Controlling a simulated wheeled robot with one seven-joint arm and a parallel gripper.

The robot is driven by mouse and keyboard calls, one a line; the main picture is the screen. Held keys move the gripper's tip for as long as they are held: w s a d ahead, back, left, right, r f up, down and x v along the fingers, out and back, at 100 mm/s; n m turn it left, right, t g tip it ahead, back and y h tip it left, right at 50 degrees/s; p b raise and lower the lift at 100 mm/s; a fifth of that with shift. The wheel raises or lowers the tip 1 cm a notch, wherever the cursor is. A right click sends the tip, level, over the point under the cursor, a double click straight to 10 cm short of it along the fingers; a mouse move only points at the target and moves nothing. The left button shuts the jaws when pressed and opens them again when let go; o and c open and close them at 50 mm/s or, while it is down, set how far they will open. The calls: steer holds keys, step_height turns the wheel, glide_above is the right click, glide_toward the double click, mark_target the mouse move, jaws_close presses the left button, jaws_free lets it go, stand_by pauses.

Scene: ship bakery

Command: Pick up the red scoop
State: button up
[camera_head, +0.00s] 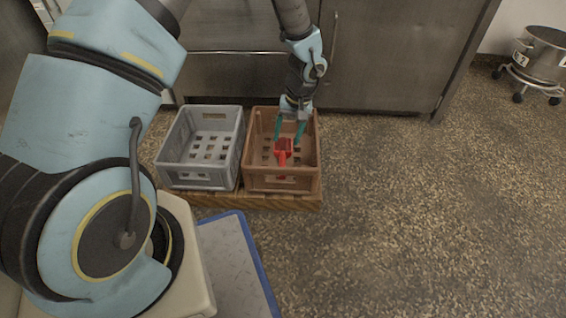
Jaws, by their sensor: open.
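The red scoop (283,157) is in the brown crate (282,179), near its middle, with its handle pointing toward the near wall. My gripper (290,141) reaches down into the brown crate from the far side. Its two green fingers are spread open, one on each side of the upper part of the scoop. I cannot tell whether the fingers touch the scoop.
An empty grey crate (200,181) stands just left of the brown crate. Both crates rest on a low wooden platform (262,201). Steel cabinets (385,65) stand behind. A metal pot (544,52) on a wheeled stand is at far right. The speckled floor at right is clear.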

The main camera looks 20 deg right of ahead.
mark_target(283, 160)
steer(key=f+b, duration=0.2)
steer(key=f, duration=0.2)
steer(key=a+f+b, duration=0.1)
steer(key=f+b, duration=0.1)
steer(key=f, duration=0.2)
steer(key=f+b, duration=0.2)
steer(key=f, duration=0.2)
steer(key=shift+w+a, duration=0.2)
steer(key=shift+w, duration=0.1)
steer(key=shift+r, duration=0.1)
jaws_close()
stand_by(0.9)
